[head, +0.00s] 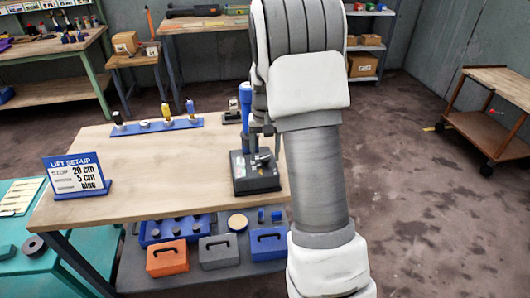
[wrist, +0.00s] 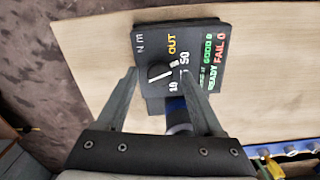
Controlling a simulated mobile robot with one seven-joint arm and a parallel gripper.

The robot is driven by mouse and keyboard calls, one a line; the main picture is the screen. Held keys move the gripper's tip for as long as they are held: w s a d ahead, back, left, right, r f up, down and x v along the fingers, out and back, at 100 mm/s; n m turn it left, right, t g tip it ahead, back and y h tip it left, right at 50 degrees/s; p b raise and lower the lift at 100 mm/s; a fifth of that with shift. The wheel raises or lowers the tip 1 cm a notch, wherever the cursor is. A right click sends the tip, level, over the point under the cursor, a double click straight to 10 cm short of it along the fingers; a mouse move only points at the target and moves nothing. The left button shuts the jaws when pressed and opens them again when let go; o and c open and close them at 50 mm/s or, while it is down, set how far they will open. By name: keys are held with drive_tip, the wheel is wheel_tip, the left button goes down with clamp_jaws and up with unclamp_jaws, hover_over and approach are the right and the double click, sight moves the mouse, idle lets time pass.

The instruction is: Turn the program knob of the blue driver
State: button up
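The blue driver (head: 245,100) stands upright at the table's right edge, behind or on a dark box (head: 243,182). In the wrist view the box's black panel (wrist: 210,45) carries the words OUT, GOOD, READY and FAIL. A dark round knob (wrist: 160,70) with a pale mark sits on this panel among printed numbers. My gripper (wrist: 160,72) is open, with its two fingers on either side of the knob and visible gaps to it. A blue cylinder (wrist: 178,115) shows between the fingers, below the panel. My arm hides part of the box in the head view.
A blue rack (head: 157,127) with several tools lies at the back of the wooden table (head: 150,165). Toolboxes sit on the shelf below. The table's middle is clear.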

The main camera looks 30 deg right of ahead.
sight(264, 158)
wheel_tip(264, 158, up, 17)
drive_tip(key=p, duration=0.2)
drive_tip(key=shift+r, duration=0.2)
idle(0.4)
idle(0.3)
drive_tip(key=s+a+r+n+t, duration=0.3)
drive_tip(key=s+a+r, duration=0.3)
drive_tip(key=s+a, duration=0.5)
drive_tip(key=s+a+f+n+t, duration=0.1)
drive_tip(key=s+f, duration=0.1)
drive_tip(key=s, duration=0.5)
drive_tip(key=s+a+f+n+t, duration=0.1)
drive_tip(key=s+a+f, duration=0.1)
drive_tip(key=s, duration=0.5)
drive_tip(key=shift+s+a+t, duration=0.15)
drive_tip(key=shift+a+t, duration=0.1)
drive_tip(key=shift+t, duration=0.05)
